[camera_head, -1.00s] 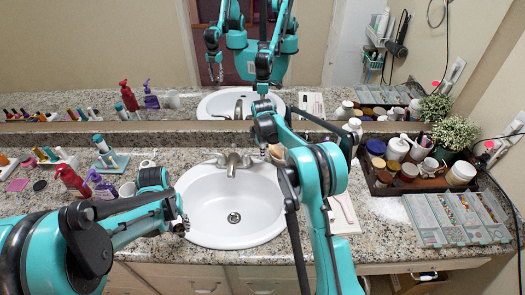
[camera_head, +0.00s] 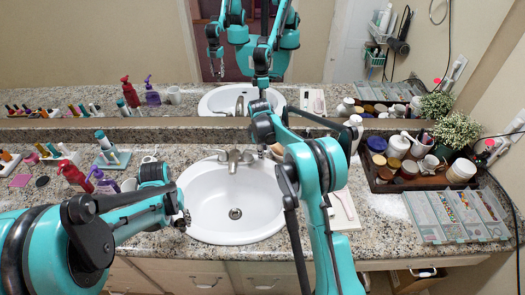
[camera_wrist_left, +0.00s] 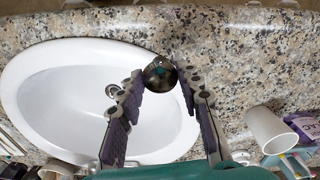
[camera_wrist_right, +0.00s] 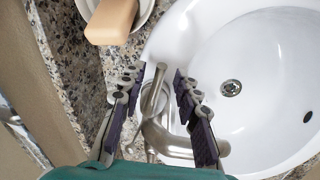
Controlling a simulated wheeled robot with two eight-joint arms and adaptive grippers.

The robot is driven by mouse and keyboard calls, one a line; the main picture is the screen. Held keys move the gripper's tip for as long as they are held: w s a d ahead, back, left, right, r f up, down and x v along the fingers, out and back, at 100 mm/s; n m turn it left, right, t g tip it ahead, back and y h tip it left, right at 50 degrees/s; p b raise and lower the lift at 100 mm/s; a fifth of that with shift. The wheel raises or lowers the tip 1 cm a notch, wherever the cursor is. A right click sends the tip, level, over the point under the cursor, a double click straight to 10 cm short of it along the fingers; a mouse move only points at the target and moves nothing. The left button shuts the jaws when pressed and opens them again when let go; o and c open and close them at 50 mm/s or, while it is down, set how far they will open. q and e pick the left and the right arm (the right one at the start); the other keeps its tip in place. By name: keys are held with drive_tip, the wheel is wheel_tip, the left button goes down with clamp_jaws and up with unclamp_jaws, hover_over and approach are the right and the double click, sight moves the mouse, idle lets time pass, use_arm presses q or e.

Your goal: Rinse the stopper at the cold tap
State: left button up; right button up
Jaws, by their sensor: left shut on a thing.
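The stopper (camera_wrist_left: 160,73), a round shiny metal piece, is held between the fingertips of my left gripper (camera_wrist_left: 158,82), over the basin's rim by the granite counter. In the head view my left gripper (camera_head: 180,220) is at the left edge of the white basin (camera_head: 215,232); the stopper is hard to make out there. The metal tap (camera_head: 235,160) stands at the back of the basin. My right gripper (camera_wrist_right: 155,75) is open and empty, above the tap (camera_wrist_right: 165,138), with one tap handle (camera_wrist_right: 155,88) showing between its fingers.
The drain (camera_head: 235,213) is open and the basin empty. A bar of soap (camera_wrist_right: 112,20) lies on a dish beside the basin. A white cup (camera_wrist_left: 268,130) and purple bottle (camera_head: 102,182) stand left. A tray of jars (camera_head: 405,180) and palettes (camera_head: 455,215) fill the right.

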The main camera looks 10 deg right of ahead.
wheel_tip(320, 180, up, 12)
drive_tip(key=s, duration=0.2)
drive_tip(key=shift+a, duration=0.45)
drive_tip(key=shift+f, duration=0.1)
